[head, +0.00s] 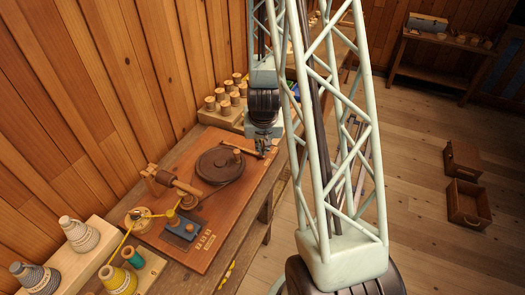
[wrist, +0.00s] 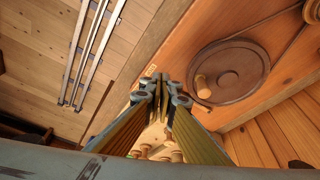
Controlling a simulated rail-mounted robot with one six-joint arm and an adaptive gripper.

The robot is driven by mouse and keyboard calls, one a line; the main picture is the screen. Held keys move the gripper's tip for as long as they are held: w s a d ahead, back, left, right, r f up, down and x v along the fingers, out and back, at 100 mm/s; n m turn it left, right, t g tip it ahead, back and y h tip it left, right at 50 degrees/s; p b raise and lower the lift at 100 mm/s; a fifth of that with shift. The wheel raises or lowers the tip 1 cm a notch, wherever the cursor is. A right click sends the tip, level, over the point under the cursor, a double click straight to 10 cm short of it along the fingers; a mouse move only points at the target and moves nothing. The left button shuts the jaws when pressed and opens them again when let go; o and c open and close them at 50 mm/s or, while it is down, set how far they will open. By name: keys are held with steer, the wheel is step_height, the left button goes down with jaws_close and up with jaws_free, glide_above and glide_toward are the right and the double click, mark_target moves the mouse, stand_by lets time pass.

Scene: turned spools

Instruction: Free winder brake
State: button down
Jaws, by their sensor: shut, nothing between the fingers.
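The winder is a reddish-brown board (head: 235,202) on a bench along the wall. It carries a dark round wheel (head: 215,168) with a wooden peg handle, also seen as the wheel (wrist: 232,65) in the wrist view. A blue block (head: 184,228) sits near the front, beside a yellow piece (head: 172,215). I cannot tell which part is the brake. My gripper (head: 262,150) is over the board's far right edge, right of the wheel. In the wrist view its fingertips (wrist: 160,84) are together and empty, apart from the wheel.
Wooden spools (head: 228,95) stand on a rack behind the board. Thread cones (head: 78,233) and a yellow spool (head: 118,280) stand at the front left. Open floor lies right of the bench, with brown boxes (head: 468,203) and a far table (head: 440,45).

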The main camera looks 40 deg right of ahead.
steer(key=shift+x, duration=4.75)
steer(key=shift+w+d+f, duration=0.15)
steer(key=shift+w+d, duration=0.55)
steer(key=shift+w, duration=0.05)
steer(key=shift+w+d+f, duration=0.15)
steer(key=shift+w+d, duration=0.6)
